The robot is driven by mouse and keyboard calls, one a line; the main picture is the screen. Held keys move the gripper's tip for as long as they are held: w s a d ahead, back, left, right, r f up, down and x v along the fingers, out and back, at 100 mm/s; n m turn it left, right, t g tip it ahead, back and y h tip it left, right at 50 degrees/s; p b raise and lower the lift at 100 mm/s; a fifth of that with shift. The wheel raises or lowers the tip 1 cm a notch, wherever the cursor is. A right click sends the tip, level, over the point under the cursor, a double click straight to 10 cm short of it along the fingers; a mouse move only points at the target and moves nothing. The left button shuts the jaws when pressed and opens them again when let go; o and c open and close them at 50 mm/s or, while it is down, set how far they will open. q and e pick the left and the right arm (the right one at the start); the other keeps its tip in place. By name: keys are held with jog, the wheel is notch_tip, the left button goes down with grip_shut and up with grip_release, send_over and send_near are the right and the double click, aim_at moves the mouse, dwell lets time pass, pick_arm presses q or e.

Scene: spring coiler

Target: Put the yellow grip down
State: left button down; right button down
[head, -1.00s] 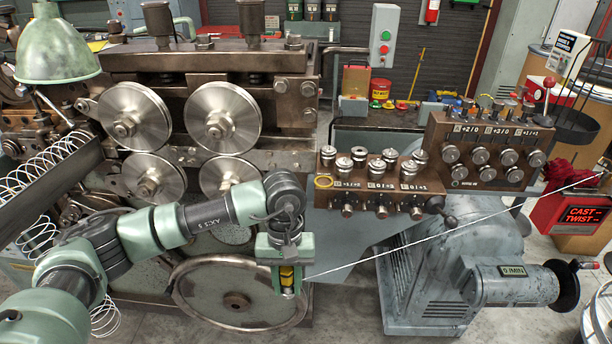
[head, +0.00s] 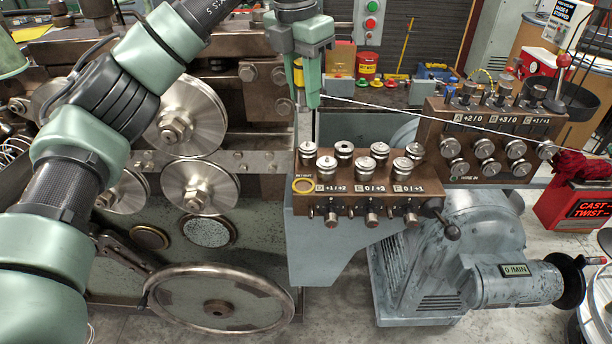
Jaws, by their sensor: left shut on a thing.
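My left gripper (head: 313,92) is in the upper middle of the head view, raised above the left end of the brown block with several silver knobs (head: 370,196). It is shut. The yellow grip, seen between its jaws in the earlier frame, is hidden behind the green fingers now. A thin white wire (head: 440,117) runs from the jaws to the right, over the second knob block. My right gripper is not in view.
A second knob block (head: 480,133) stands behind to the right. Below are a grey motor housing (head: 450,240) and a large handwheel (head: 218,300). Steel rollers (head: 192,115) are at left. A red cloth (head: 582,168) lies on the display box at right.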

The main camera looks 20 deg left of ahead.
pick_arm(q)
jog(key=p, duration=0.3)
send_over(306, 185)
jog(key=f, duration=1.3)
jog(key=shift+s+a+f, duration=0.2)
jog(key=shift+f, duration=0.2)
notch_tip(306, 185, down, 5)
jog(key=shift+p, duration=0.6)
jog(key=shift+f, duration=0.1)
jog(key=c, duration=1.1)
grip_release()
